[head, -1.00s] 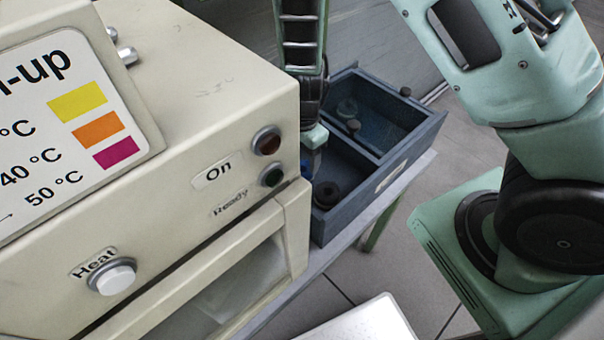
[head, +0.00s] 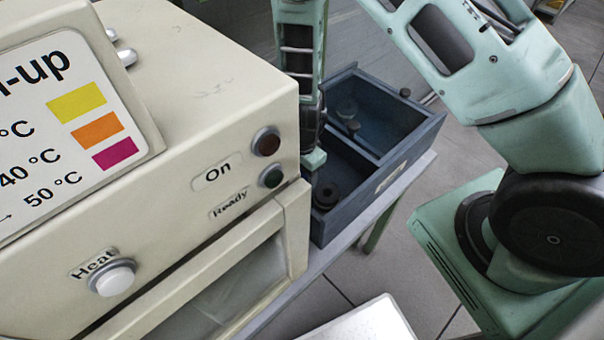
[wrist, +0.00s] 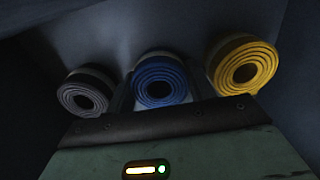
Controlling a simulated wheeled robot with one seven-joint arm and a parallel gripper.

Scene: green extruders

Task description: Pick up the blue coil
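In the wrist view the blue coil (wrist: 160,82) lies in the middle of a row, with a grey-black coil (wrist: 86,93) to its left and a yellow coil (wrist: 242,68) to its right. My gripper (wrist: 161,98) is right at the blue coil, with a pale finger showing along each side of it. The fingers look apart, one either side; contact is unclear. In the head view my gripper (head: 314,160) reaches down beside the cream machine into the near compartment of the dark blue bin (head: 388,172). The blue coil is hidden there.
The cream machine (head: 215,130) stands close on the left of my gripper. A dark round thing (head: 326,195) lies in the bin's near compartment, and small dark items (head: 347,108) sit farther back. Bin walls and a divider surround the space. The wrist view is dim.

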